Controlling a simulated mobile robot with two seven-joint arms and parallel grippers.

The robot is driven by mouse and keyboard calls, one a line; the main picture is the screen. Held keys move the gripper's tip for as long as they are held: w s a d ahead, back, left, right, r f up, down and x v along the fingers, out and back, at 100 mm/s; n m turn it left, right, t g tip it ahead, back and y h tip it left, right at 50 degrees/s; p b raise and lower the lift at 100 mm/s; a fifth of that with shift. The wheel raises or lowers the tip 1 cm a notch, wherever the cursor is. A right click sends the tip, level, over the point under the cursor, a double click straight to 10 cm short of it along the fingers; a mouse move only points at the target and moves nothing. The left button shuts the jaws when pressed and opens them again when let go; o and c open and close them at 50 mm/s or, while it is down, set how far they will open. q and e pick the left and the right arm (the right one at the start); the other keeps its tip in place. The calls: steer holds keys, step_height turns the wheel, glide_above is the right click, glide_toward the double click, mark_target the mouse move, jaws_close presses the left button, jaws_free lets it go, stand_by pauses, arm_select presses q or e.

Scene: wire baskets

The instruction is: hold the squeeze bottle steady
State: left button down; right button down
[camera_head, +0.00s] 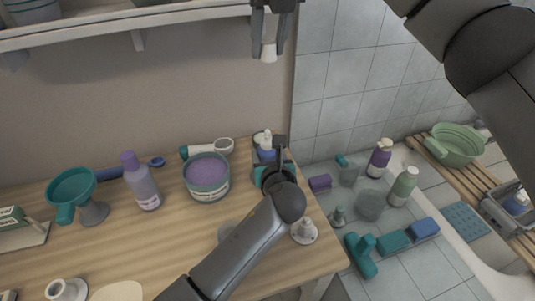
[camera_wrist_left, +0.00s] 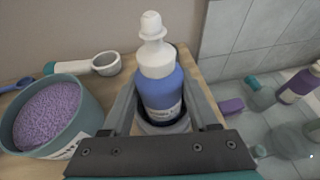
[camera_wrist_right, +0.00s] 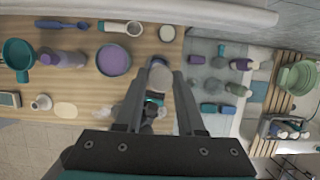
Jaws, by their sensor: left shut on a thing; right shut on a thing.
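The squeeze bottle (camera_wrist_left: 159,92), blue with a white shoulder and narrow white spout, stands upright near the table's right back edge. It also shows, partly hidden by my left arm, in the head view (camera_head: 266,152). My left gripper (camera_wrist_left: 163,88) is shut on the bottle's blue body, one finger on each side. My right gripper (camera_head: 269,50) is high above the table, shut on a small white cap-like piece (camera_head: 268,53). That pale piece also shows between its fingers in the right wrist view (camera_wrist_right: 160,77). The bottle's base is partly hidden.
A teal tub of purple grains (camera_head: 208,193), a white-headed scoop (camera_head: 223,146), a purple bottle (camera_head: 143,184) and a teal funnel (camera_head: 71,187) stand left of the bottle. Bottles and blocks stand on the tiled floor.

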arm_select(q)
steer(key=shift+c, duration=0.4)
jaws_free()
